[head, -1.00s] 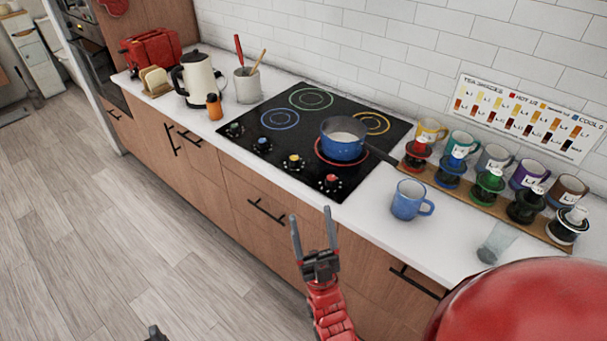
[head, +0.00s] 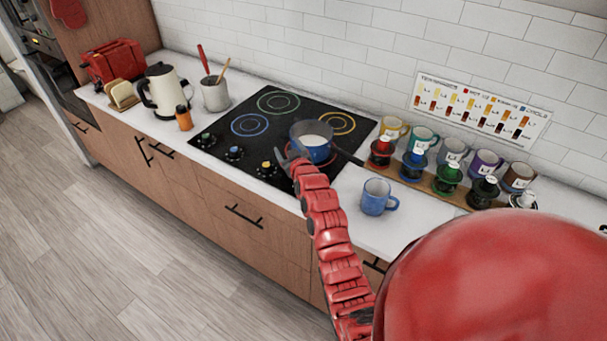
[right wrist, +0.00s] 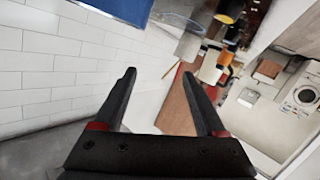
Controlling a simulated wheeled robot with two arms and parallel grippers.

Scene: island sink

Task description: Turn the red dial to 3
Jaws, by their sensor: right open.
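The black cooktop (head: 225,115) has a row of dials along its front edge. The yellow dial (head: 267,169) shows just left of my right gripper (head: 289,154). The red dial is hidden behind my right gripper and forearm, and its setting cannot be read. The right gripper is over the front right of the cooktop, in front of the blue pot. In the right wrist view its two fingers (right wrist: 160,76) are spread apart with nothing between them. The red dial does not show there either. My left gripper is out of view.
The blue pot (head: 318,154) holds something white, and its handle points right. A blue mug (head: 377,198) stands right of my arm. Several cups and coloured holders line the back right. A kettle (head: 165,91) and an orange bottle (head: 184,118) stand left of the cooktop.

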